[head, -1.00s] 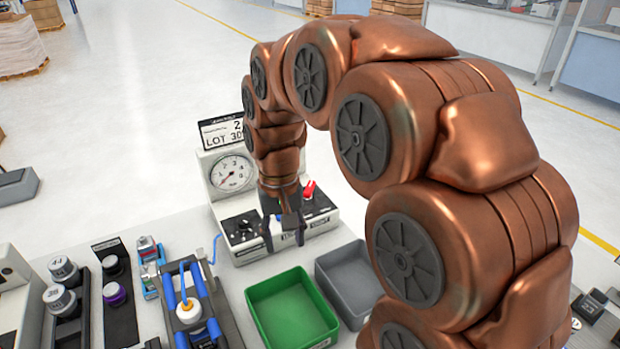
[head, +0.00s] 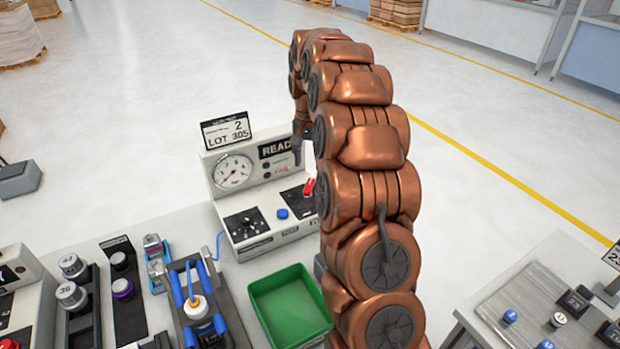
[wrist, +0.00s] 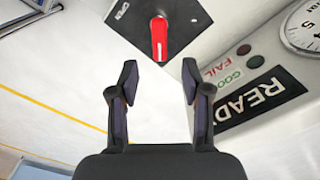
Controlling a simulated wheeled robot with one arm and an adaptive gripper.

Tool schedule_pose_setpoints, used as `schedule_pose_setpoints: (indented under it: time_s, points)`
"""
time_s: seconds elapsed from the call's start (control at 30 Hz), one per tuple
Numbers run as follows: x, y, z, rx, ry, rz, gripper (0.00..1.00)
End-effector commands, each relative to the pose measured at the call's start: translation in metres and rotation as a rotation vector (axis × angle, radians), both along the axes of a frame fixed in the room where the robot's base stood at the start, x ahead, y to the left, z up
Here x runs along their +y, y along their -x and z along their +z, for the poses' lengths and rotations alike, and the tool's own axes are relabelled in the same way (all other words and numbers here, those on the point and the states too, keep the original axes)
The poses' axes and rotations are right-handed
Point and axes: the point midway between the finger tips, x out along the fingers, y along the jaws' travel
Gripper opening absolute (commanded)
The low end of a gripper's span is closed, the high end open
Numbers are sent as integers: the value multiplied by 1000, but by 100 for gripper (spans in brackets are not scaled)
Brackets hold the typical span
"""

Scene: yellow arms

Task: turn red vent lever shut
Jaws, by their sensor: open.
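The red vent lever (head: 309,187) sits on a black plate on the sloped front of the white test machine (head: 285,242), right of a blue button. In the wrist view the lever (wrist: 159,40) lies ahead of my gripper (wrist: 159,82), roughly centred between its fingertips and apart from them. The word OPEN is printed on the black plate. In the head view my gripper (head: 297,156) is above the lever, partly hidden by my arm. My gripper is open and empty.
The machine carries a dial gauge (head: 233,172), a black knob plate (head: 244,223) and a blue button (head: 282,214). A green bin (head: 290,304) stands in front. A fixture with blue tubing (head: 198,306) and jars stand at left.

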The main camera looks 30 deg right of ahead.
Motion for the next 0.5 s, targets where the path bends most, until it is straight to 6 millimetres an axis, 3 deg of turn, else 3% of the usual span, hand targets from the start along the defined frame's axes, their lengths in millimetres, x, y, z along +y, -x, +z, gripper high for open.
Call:
schedule_pose_setpoints:
  time_s: [0.27,0.5]
  points:
    - [-4,-1,-16,6,0,-11,48]
    - [-4,-1,-47,3,0,-10,48]
